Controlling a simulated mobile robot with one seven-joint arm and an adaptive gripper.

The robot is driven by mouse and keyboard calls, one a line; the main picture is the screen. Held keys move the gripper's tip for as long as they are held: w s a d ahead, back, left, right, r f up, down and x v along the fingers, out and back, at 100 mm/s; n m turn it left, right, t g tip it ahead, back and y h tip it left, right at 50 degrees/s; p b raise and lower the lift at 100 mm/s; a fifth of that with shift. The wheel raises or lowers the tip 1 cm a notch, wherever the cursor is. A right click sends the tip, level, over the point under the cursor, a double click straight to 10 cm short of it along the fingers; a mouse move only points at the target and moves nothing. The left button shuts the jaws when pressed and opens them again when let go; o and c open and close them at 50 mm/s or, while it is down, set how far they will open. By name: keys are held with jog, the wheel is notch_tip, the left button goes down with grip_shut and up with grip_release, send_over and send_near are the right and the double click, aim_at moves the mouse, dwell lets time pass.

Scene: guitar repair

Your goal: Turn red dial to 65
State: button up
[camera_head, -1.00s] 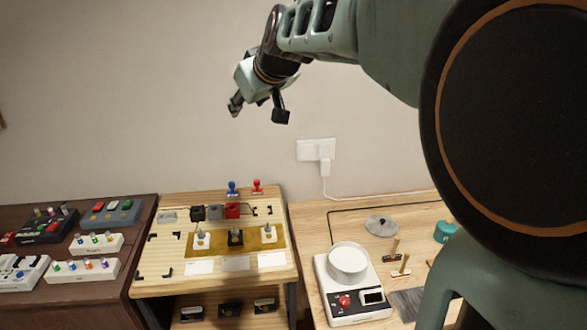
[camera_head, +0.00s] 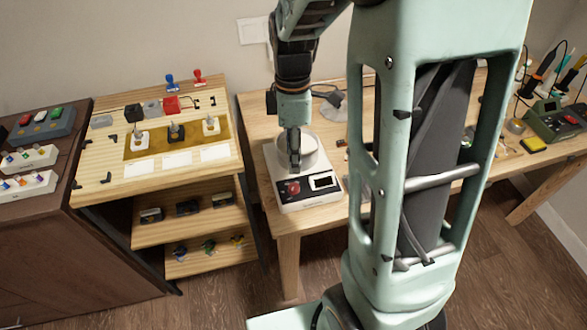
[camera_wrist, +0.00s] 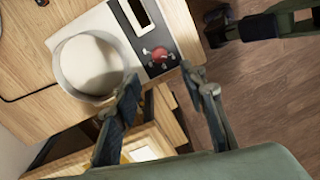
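The red dial (camera_head: 293,188) is on the front panel of a white device (camera_head: 322,198) with a round pot-like top and a small display. In the wrist view the red dial (camera_wrist: 159,54) lies beyond my fingertips, between the display and the panel's edge. My gripper (camera_head: 294,166) is above the device, just behind the dial in the head view. In the wrist view my gripper (camera_wrist: 160,85) has its two fingers wide apart with nothing between them. It does not appear to touch the dial. The dial's exact setting is too small to read.
The device stands near the front left corner of a wooden workbench (camera_head: 258,137). A wooden stand (camera_head: 95,178) with switches and stamps is to the left, across a narrow gap. A soldering station (camera_head: 552,120) is at the far right.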

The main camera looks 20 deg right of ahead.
aim_at(293, 186)
jog(key=f, duration=0.6)
jog(key=f+b, duration=0.1)
jog(key=f, duration=0.3)
jog(key=shift+s+a, duration=0.1)
jog(key=shift+s, duration=0.2)
jog(key=shift+c, duration=0.5)
grip_shut()
